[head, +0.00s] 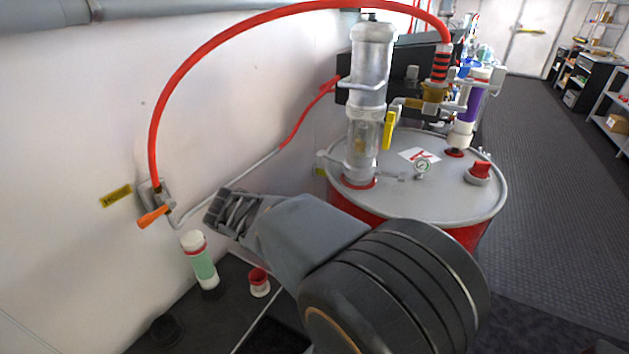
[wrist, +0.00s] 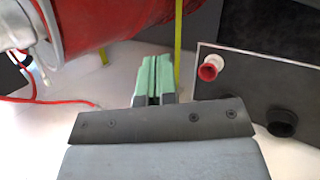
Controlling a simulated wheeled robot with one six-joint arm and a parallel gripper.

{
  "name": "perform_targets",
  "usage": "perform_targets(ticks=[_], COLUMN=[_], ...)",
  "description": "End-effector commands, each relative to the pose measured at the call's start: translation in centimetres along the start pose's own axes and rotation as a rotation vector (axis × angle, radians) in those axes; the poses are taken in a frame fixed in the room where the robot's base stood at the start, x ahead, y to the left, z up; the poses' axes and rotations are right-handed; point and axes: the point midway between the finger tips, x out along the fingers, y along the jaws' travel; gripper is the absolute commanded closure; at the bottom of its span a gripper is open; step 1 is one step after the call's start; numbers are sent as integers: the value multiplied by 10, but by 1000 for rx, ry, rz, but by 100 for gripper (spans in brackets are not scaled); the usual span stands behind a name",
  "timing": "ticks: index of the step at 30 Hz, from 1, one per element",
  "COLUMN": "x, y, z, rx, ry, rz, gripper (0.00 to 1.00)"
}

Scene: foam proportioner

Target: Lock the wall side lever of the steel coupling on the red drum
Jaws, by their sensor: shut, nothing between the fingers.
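The red drum (head: 462,236) stands right of my arm, with a grey lid; its red side also fills the upper left of the wrist view (wrist: 95,22). A tall steel fitting, which looks like the steel coupling (head: 372,62), rises upright from the lid. A thin pale metal arm (head: 346,84) sticks out of it toward the wall; I cannot tell whether this is the wall side lever or how it is latched. A yellow handle (head: 390,130) hangs on its right. My gripper (head: 222,209) is shut and empty, left of the drum and near the wall; its green fingers (wrist: 154,80) touch each other.
A red hose (head: 255,22) arches from a wall valve with an orange handle (head: 153,217) to a brass fitting (head: 433,92). A green-and-white bottle (head: 201,262) and a red-and-white cup (head: 259,284) stand below my gripper. Open floor lies right of the drum.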

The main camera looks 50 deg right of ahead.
Motion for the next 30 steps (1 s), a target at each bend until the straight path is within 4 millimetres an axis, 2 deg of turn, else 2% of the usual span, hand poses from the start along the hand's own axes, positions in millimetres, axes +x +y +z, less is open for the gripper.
perform_targets(ticks=[1,3,5,9,12,16,21,25,30], x=[40,66,84,115,132,150,167,172,173], y=[11,42,67,114,133,144,145,143,143], z=[-7,-10,-16,-41,-65,-95,-124,-135,-139], rx=[-73,-174,-257,-423,-513,-592,-647,-664,-669], ry=[-125,-292,-431,-720,-883,-1034,-1143,-1179,-1190], rz=[103,256,384,666,845,1041,1216,1287,1315], gripper=[100,100,100,100,100,100,100,100,100])
